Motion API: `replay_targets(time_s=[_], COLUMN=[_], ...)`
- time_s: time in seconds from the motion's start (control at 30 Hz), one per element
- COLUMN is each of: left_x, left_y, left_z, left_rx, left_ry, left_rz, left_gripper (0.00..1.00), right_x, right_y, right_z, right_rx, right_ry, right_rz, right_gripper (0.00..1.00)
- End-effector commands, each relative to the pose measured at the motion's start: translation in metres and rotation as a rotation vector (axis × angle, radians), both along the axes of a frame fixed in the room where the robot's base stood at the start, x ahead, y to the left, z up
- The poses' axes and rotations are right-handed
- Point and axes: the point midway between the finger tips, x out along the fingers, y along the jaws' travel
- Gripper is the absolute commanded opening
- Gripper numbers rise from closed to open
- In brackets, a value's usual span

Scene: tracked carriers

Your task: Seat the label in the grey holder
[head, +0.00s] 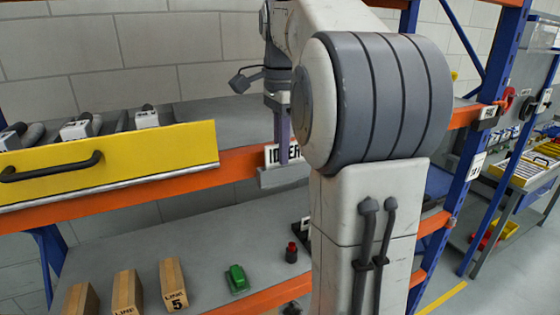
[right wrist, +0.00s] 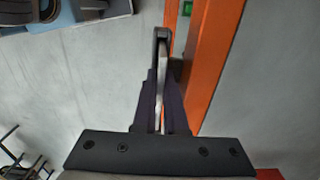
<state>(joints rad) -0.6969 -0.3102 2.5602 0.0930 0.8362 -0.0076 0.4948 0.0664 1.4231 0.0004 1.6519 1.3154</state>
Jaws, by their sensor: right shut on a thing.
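The label (head: 271,155) is a white plate with dark lettering, partly hidden by my right gripper and arm in the head view. The grey holder (head: 270,179) is a ledge on the front of the orange shelf beam, directly below the label. My right gripper (head: 283,155) points down at the beam and is shut on the label. In the right wrist view, the right gripper (right wrist: 162,40) has its fingers close together with a thin pale strip between them, beside the orange beam. I cannot tell whether the label's lower edge touches the holder. My left gripper is out of view.
A yellow-fronted drawer (head: 110,166) with a black handle sits at left on the upper shelf. Wooden blocks (head: 173,284), a green object (head: 237,279) and a red-topped black object (head: 291,252) stand on the lower shelf. A blue upright (head: 478,140) is at right.

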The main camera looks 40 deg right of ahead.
Motion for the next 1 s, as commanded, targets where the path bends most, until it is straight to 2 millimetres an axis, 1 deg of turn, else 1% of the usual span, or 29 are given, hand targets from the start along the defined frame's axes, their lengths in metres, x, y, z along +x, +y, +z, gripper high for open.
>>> replay_targets(time_s=[0.03, 0.23, 0.3, 0.33, 0.63, 0.73, 0.87, 1.0], left_x=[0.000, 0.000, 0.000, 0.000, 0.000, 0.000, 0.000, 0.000], left_y=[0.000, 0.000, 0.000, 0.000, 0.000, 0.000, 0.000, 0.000], left_z=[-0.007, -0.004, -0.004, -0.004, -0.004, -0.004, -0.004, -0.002], left_rx=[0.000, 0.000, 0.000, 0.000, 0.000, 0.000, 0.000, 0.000], left_ry=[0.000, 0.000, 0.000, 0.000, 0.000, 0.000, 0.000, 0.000], left_rz=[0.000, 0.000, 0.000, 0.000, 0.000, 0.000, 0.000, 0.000], left_gripper=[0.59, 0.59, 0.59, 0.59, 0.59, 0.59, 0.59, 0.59], right_x=[0.000, 0.001, 0.001, 0.001, 0.001, 0.002, 0.002, 0.002], right_y=[0.000, 0.001, 0.001, 0.002, 0.002, 0.001, 0.001, 0.001], right_z=[-0.006, -0.003, -0.003, -0.003, -0.003, 0.002, 0.018, 0.041], right_rx=[-0.001, -0.001, -0.001, -0.001, -0.001, -0.001, -0.002, -0.002], right_ry=[-0.001, 0.000, 0.000, 0.000, 0.000, -0.001, -0.003, -0.003], right_rz=[0.000, 0.002, 0.002, 0.003, 0.004, 0.004, 0.004, 0.004], right_gripper=[0.00, 0.00, 0.32, 0.39, 0.39, 0.39, 0.39, 0.39])
